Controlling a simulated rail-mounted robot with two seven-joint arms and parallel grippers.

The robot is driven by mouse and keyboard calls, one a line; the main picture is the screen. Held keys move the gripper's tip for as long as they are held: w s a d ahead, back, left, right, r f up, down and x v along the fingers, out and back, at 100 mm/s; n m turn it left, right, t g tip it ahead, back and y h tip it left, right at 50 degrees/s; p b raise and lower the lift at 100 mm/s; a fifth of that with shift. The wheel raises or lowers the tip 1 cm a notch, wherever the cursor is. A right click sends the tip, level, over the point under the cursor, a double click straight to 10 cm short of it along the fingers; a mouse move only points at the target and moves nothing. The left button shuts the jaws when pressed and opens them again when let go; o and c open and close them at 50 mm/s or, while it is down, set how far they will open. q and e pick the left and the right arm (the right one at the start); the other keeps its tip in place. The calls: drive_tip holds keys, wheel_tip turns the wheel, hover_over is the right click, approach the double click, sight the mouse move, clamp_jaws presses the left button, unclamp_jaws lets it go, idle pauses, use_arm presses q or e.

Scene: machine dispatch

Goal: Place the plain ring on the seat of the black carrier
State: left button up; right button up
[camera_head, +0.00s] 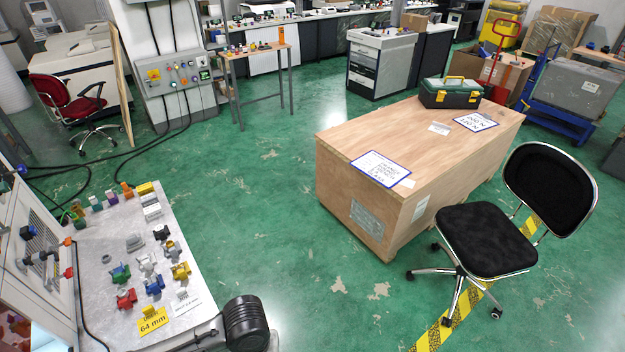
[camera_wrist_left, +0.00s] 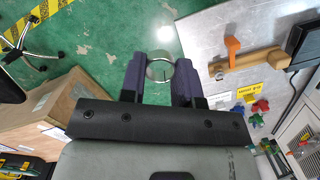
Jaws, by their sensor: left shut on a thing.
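In the left wrist view my left gripper (camera_wrist_left: 160,72) is shut on the plain ring (camera_wrist_left: 159,67), a pale metallic band held between its two dark purple fingertips. The ring is over the green floor in that picture, beside the table's edge. The carrier's seat is too small to make out. The left gripper does not show in the head view. My right gripper is in neither view.
A yellow "64 mm" card (camera_head: 153,320) lies at the front. An orange-and-brown object (camera_wrist_left: 245,60) lies on the table. A wooden crate (camera_head: 400,180) stands right.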

use_arm(q)
drive_tip(key=w+a+r, duration=0.3)
drive_tip(key=r, duration=0.4)
drive_tip(key=w+a+r, duration=0.2)
drive_tip(key=a+r, duration=0.1)
drive_tip(key=r, duration=0.4)
drive_tip(key=w+a+r, duration=0.3)
drive_tip(key=r, duration=0.4)
drive_tip(key=s+r+p, duration=0.4)
drive_tip(key=r+p, duration=0.5)
drive_tip(key=p, duration=0.2)
drive_tip(key=s+r+p, duration=0.5)
drive_tip(key=r+p, duration=0.4)
drive_tip(key=p, duration=0.2)
drive_tip(key=shift+s+d+m+p, duration=0.15)
drive_tip(key=shift+d+m+p, duration=0.05)
drive_tip(key=shift+m+p, duration=0.2)
